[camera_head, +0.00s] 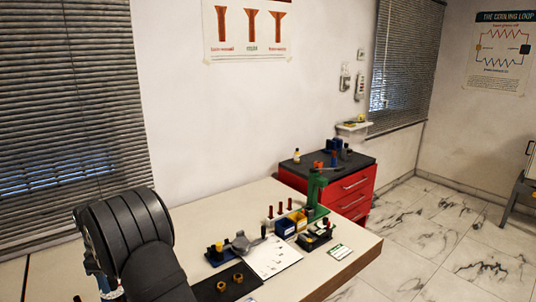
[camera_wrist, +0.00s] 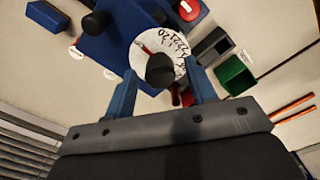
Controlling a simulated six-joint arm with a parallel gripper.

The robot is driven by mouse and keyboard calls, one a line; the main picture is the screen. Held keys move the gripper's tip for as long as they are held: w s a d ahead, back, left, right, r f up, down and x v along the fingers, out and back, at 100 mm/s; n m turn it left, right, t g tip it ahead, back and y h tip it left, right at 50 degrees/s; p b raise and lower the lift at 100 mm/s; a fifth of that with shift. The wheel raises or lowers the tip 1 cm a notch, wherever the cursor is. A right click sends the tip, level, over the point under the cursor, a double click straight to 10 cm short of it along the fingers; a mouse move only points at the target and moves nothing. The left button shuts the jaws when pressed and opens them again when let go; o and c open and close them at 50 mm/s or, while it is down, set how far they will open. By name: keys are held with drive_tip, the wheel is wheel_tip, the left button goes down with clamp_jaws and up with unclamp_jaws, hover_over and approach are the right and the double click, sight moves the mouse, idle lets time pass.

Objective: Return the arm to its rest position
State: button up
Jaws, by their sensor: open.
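My gripper (camera_wrist: 160,68) shows in the wrist view as two blue fingers held apart. A white round dial (camera_wrist: 150,42) with black markings and a red needle appears between and beyond the fingertips, with a dark round knob in front of it. I cannot tell how far the fingers are from it. The dial is over a blue block (camera_wrist: 118,28). In the head view my dark arm links fill the lower left, and I cannot make out the gripper there.
The pale bench (camera_head: 345,252) holds a white sheet (camera_head: 270,258), a black plate with brass rings (camera_head: 228,288), a green press stand (camera_head: 315,190), and small blue and yellow bins. A red drawer cabinet (camera_head: 355,187) stands behind.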

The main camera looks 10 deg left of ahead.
drive_tip(key=shift+m, duration=1.1)
